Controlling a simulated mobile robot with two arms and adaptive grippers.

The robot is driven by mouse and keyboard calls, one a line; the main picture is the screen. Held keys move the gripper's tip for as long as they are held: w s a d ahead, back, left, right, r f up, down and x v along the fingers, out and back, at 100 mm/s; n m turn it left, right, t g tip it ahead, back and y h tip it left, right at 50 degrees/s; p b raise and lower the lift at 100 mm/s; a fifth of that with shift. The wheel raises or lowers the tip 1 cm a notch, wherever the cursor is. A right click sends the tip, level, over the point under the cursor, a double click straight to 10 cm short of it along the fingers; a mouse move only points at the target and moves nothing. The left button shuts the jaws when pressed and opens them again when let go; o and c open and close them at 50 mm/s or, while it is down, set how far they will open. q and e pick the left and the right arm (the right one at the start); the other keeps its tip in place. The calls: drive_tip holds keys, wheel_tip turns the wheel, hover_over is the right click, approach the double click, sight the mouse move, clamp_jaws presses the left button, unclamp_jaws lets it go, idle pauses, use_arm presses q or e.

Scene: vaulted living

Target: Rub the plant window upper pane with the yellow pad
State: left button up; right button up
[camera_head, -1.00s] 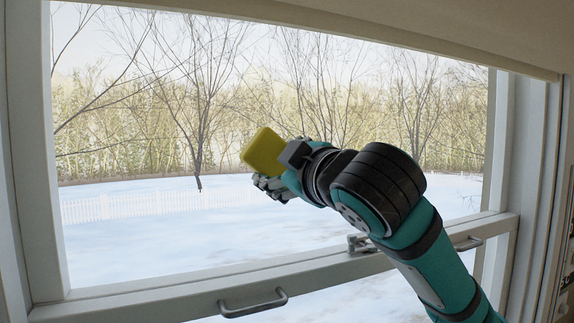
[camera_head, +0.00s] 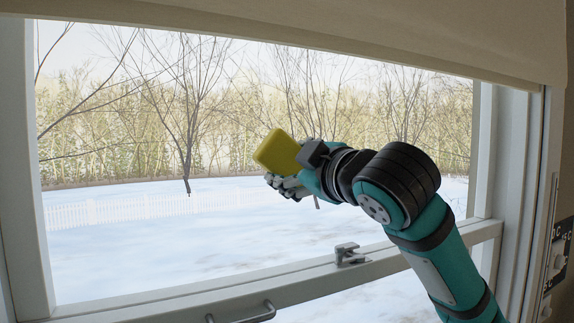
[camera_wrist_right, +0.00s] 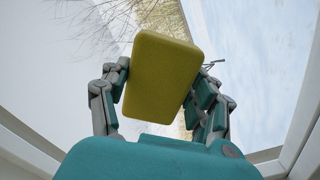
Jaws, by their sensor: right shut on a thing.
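The yellow pad (camera_head: 277,152) is held in front of the upper pane (camera_head: 120,240) of the window. My right gripper (camera_head: 288,180) is shut on the pad. In the right wrist view the pad (camera_wrist_right: 161,77) sits between the two fingers of the right gripper (camera_wrist_right: 158,100), its broad face toward the camera. The pane is clear, with snow, a white fence and bare trees outside. I cannot tell whether the pad touches the glass. My left gripper is not in view.
A pale blind (camera_head: 330,35) hangs across the window top. The sash rail below the pane carries a metal latch (camera_head: 348,254) and a handle (camera_head: 243,314). White frame posts stand at both sides. A dark panel with white marks (camera_head: 560,245) is on the wall at right.

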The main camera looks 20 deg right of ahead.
sight(270, 166)
drive_tip(key=shift+w+d+p, duration=0.5)
drive_tip(key=shift+w+d, duration=0.3)
drive_tip(key=shift+d, duration=3.1)
drive_tip(key=shift+s+a+p, duration=0.25)
drive_tip(key=shift+a, duration=0.85)
drive_tip(key=shift+s+a+p, duration=0.2)
drive_tip(key=shift+a+p, duration=0.05)
drive_tip(key=shift+a, duration=0.8)
drive_tip(key=shift+s+a+p, duration=0.2)
drive_tip(key=shift+a+p, duration=0.1)
drive_tip(key=shift+a, duration=0.65)
drive_tip(key=shift+s+a, duration=0.2)
drive_tip(key=shift+a, duration=0.8)
drive_tip(key=shift+s+a, duration=0.15)
drive_tip(key=shift+a, duration=0.85)
drive_tip(key=shift+s+a, duration=0.2)
drive_tip(key=shift+a, duration=0.8)
drive_tip(key=shift+d, duration=0.1)
drive_tip(key=shift+s+d+f, duration=0.1)
drive_tip(key=shift+s+d, duration=0.1)
drive_tip(key=shift+s, duration=0.7)
drive_tip(key=shift+s+d, duration=0.2)
drive_tip(key=shift+s, duration=0.8)
drive_tip(key=shift+s+d, duration=0.2)
drive_tip(key=shift+s, duration=0.8)
